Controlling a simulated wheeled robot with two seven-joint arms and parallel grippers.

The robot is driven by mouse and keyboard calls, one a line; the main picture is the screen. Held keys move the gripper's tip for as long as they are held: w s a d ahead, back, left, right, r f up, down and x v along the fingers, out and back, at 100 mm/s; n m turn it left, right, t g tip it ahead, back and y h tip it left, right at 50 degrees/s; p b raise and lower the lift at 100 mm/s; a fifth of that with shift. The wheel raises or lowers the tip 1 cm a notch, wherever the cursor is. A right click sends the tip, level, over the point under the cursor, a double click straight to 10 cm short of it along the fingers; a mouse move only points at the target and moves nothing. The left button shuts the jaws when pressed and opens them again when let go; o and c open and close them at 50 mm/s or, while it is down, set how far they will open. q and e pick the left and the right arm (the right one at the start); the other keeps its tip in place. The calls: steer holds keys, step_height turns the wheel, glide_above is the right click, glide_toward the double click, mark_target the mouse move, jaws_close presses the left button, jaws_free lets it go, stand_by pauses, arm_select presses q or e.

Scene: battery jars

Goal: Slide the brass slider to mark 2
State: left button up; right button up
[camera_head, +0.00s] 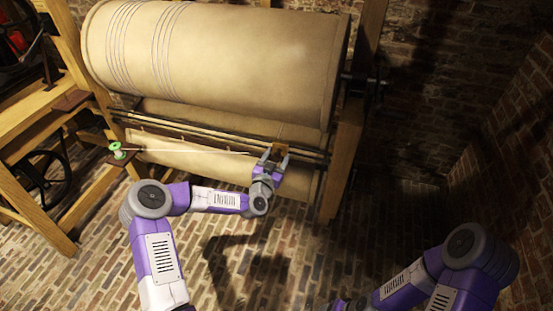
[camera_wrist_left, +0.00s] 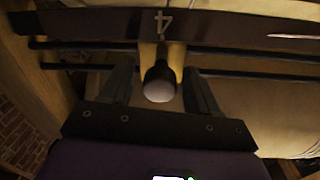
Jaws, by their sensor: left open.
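The brass slider (camera_head: 279,148) sits on the dark horizontal rods towards the right end of the frame. In the left wrist view the brass slider (camera_wrist_left: 148,54) carries a dark knob with a pale round end (camera_wrist_left: 160,86). A pale numeral 4 (camera_wrist_left: 163,21) stands on the dark strip just above it. My left gripper (camera_head: 274,158) is at the slider. In the left wrist view its open fingers (camera_wrist_left: 160,75) stand on either side of the knob, with gaps showing. Mark 2 is not readable in either view. My right gripper is out of view; only parts of my right arm show.
A large tan drum (camera_head: 230,60) lies above the rods (camera_head: 200,132), with another roller below. A green spool (camera_head: 117,150) is at the left, with a pale cord running towards the slider. A wooden post (camera_head: 341,160) stands to the right. The brick floor in front is open.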

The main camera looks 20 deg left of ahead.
arm_select(q)
steer(key=shift+w, duration=0.1)
jaws_close()
stand_by(0.3)
